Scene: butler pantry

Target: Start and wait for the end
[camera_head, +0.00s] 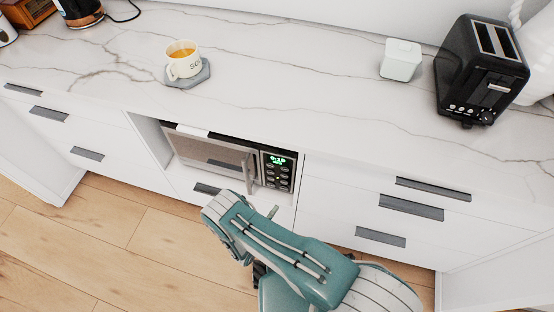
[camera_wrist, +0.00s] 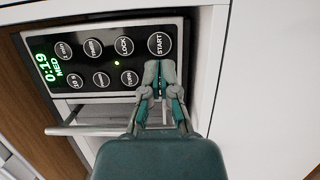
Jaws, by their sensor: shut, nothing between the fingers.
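The microwave (camera_head: 212,152) sits in an open niche under the counter with its door shut. Its control panel (camera_wrist: 98,92) fills the upper left of the wrist view. The green display (camera_wrist: 46,68) reads 0:19 and MED, and a small green light shows on the panel. The START button (camera_wrist: 159,44) is at the panel's end, beside the LOCK button (camera_wrist: 124,46). My gripper (camera_wrist: 161,66) is shut and empty, its fingertips just below START in the picture. I cannot tell whether they touch the panel. In the head view, my arm mostly hides the gripper.
The microwave's bar handle (camera_wrist: 92,130) juts out near my gripper. A mug (camera_head: 184,62) with an orange drink stands on a grey coaster (camera_head: 189,82) on the counter. A white box (camera_head: 401,60) and a black toaster (camera_head: 481,72) stand right. Drawers flank the niche.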

